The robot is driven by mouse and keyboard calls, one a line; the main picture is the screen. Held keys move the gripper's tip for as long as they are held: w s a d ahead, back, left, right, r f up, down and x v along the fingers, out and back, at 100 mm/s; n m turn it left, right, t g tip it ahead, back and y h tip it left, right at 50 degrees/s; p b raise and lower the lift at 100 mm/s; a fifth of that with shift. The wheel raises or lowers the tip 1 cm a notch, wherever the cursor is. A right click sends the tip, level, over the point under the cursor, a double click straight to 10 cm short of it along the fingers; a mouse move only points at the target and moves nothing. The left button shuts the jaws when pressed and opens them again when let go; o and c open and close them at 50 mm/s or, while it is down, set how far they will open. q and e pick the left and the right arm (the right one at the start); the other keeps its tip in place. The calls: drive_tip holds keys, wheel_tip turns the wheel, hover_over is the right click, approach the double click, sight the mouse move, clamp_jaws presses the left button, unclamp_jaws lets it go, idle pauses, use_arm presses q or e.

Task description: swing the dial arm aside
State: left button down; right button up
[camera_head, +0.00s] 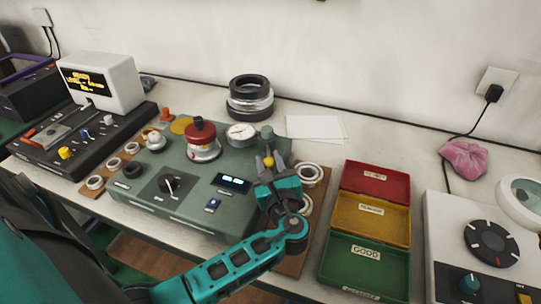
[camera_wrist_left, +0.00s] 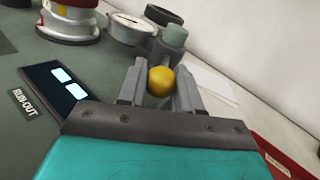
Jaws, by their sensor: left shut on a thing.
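The dial gauge (camera_head: 241,132) has a round white face and sits at the back right of the green test unit (camera_head: 150,205). Beside it is a grey-green post (camera_head: 266,132), also in the left wrist view (camera_wrist_left: 173,40). A yellow ball knob (camera_wrist_left: 165,81) sits in front of the post. My left gripper (camera_head: 268,168) is shut on the yellow knob, one finger on each side of it. The link between knob and dial is mostly hidden by the fingers. The red-topped spindle (camera_head: 201,138) stands left of the dial. My right gripper is not in view.
Red, yellow and green bins (camera_head: 367,247) stand right of the unit. White rings (camera_head: 309,175) lie close to the right of my gripper. Stacked dark and silver rings (camera_head: 250,97) stand behind the dial. A white paper (camera_head: 314,127) lies on clear bench at the back.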

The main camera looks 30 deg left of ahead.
use_arm(q)
drive_tip(key=shift+r, duration=0.1)
drive_tip(key=c, duration=1.1)
unclamp_jaws()
drive_tip(key=shift+c, duration=0.2)
drive_tip(key=o, duration=0.3)
drive_tip(key=shift+o, duration=0.2)
